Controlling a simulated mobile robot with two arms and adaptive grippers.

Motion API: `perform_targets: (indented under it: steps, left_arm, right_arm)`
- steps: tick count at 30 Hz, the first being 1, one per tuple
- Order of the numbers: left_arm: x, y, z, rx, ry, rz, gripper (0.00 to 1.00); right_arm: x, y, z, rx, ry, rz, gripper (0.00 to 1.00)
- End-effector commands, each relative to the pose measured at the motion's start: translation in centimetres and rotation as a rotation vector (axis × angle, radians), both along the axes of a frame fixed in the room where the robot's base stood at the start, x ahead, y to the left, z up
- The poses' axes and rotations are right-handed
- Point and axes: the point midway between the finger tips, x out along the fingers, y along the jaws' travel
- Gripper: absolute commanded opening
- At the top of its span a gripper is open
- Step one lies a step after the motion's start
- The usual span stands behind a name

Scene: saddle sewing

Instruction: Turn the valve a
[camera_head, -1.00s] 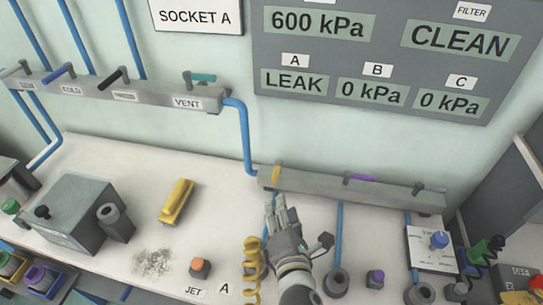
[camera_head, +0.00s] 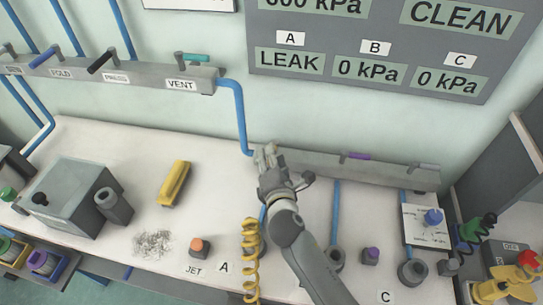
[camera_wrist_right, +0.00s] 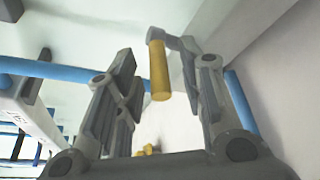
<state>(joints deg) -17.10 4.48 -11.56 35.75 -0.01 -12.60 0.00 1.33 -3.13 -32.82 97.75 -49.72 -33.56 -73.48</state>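Valve a's yellow handle (camera_wrist_right: 159,70) stands on a grey bracket in the right wrist view, between my right gripper's fingers and nearer the right-hand one. In the head view, my right gripper (camera_head: 268,158) is at the left end of the grey valve bar (camera_head: 315,165) and mostly covers that handle. Its fingers are spread, with clear space beside the handle in the wrist view. The display above reads LEAK (camera_head: 289,61) under label A (camera_head: 290,38). My left gripper is not in view.
A blue pipe (camera_head: 240,115) joins the bar's left end. A yellow coiled hose (camera_head: 250,250) stands left of my right arm. An orange-topped jet (camera_head: 199,250) and a yellow block (camera_head: 174,184) are on the white bench (camera_head: 130,150).

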Motion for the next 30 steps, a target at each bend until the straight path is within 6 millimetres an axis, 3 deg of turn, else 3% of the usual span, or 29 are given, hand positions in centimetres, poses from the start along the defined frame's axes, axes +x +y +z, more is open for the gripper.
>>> perform_targets:
  steps: [11, 20, 30]
  left_arm:
    - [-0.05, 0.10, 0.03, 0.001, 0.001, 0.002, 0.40]
    - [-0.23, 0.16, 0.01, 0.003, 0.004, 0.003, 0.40]
    - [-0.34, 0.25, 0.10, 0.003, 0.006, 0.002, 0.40]
  right_arm:
    - [0.65, 0.08, -0.15, 0.000, 0.000, 0.000, 0.36]
    - [0.62, 0.08, -0.16, -0.001, 0.000, 0.000, 0.00]
    - [0.60, -0.03, -0.13, -0.001, 0.001, 0.001, 0.00]
